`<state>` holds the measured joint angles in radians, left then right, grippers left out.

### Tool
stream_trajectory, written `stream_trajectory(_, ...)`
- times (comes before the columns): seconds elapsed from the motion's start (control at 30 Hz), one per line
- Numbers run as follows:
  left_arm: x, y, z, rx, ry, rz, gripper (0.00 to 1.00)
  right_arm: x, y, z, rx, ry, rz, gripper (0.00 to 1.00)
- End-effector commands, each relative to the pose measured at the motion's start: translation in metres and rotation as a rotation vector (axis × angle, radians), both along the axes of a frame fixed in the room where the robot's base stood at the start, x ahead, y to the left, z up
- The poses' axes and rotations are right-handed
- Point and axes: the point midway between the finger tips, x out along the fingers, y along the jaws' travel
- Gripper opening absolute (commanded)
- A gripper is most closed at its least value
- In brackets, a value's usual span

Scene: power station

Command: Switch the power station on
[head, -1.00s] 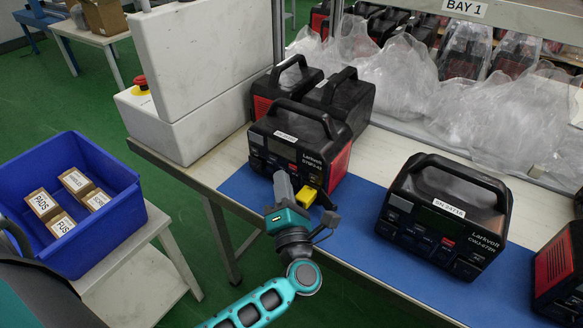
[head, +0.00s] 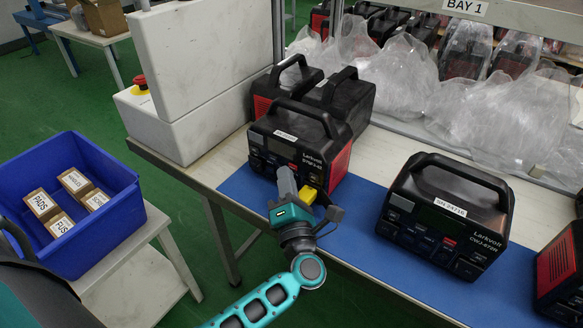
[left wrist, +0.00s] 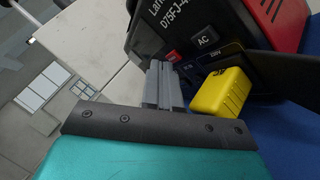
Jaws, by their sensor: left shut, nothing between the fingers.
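A black and red Larkvolt power station (head: 300,138) stands on the blue mat at the front of the table. My left gripper (head: 287,180) is in front of its panel, fingers shut and empty. In the left wrist view, the fingertips (left wrist: 160,68) are close to the panel of this power station (left wrist: 190,22), near a small red button (left wrist: 171,56) and the AC button (left wrist: 206,39). I cannot tell whether they touch. A yellow plug (left wrist: 221,92) sits in the panel right of the fingers. Part of the panel is hidden behind the gripper in the head view.
A second Larkvolt power station (head: 445,215) stands to the right on the blue mat (head: 378,268), with another at the right edge. Two more dark units stand close behind the first. A blue bin (head: 105,225) with small boxes is at left.

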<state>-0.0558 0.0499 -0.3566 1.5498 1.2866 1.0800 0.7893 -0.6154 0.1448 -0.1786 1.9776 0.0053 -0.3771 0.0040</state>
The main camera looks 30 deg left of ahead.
Motion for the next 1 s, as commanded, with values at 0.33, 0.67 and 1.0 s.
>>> stream_trajectory(0.33,0.0048,-0.0003,0.0001,0.000,0.000,-0.001,0.00,-0.0001,0.0000,-0.0022,0.000,0.000,0.000,0.43)
stream_trajectory(0.67,0.0068,0.0004,0.0013,0.001,-0.003,0.000,0.00,0.0000,-0.0001,-0.0027,-0.001,0.000,-0.001,0.43)
stream_trajectory(1.0,0.0038,0.0019,0.0024,0.001,-0.004,0.003,0.00,-0.0002,-0.0002,-0.0012,-0.001,0.000,-0.001,0.43)
